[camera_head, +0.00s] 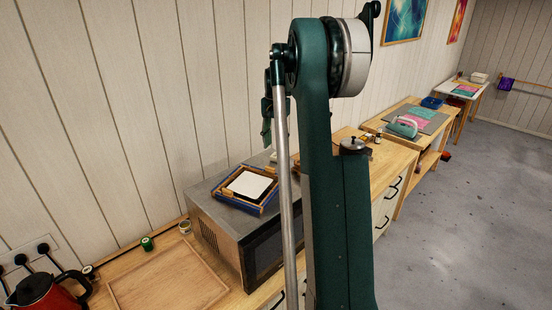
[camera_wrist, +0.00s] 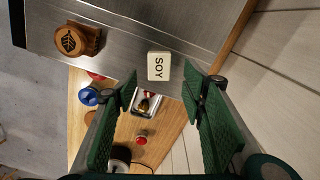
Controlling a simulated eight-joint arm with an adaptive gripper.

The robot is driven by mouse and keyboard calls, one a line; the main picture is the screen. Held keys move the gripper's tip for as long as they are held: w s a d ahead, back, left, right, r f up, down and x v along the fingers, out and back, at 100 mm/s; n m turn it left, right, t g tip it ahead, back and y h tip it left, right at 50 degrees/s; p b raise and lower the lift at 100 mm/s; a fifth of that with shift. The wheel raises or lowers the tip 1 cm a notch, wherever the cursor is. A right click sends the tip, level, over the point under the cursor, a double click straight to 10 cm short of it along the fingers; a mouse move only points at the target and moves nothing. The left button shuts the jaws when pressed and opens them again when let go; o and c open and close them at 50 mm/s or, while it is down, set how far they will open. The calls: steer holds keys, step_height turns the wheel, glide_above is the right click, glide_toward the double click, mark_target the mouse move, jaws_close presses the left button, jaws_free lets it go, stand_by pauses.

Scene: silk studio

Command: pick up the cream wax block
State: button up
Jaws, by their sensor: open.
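The cream wax block (camera_wrist: 158,66), a small pale block marked "SOY", sits on a grey metal surface (camera_wrist: 118,50) in the wrist view. My gripper (camera_wrist: 160,82) is open and empty, with a dark green finger on each side of the picture below the block. The block shows beyond the fingertips, in line with the gap between them, and no finger appears to touch it. In the head view my arm covers much of the middle, and I cannot clearly make out the block there.
A round wooden stamp with a leaf mark (camera_wrist: 77,40) stands left of the block. A blue object (camera_wrist: 88,96) and a small metal tray (camera_wrist: 147,103) show lower down. In the head view, a blue-edged frame with a white sheet (camera_head: 249,185) lies on a microwave (camera_head: 215,200).

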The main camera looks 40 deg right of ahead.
mark_target(276, 155)
steer(key=shift+f, duration=0.25)
steer(key=shift+f, duration=0.15)
steer(key=shift+d+f+p, duration=0.1)
steer(key=shift+f+p, duration=0.55)
steer(key=shift+f, duration=1.8)
steer(key=shift+c, duration=0.5)
steer(key=c, duration=0.8)
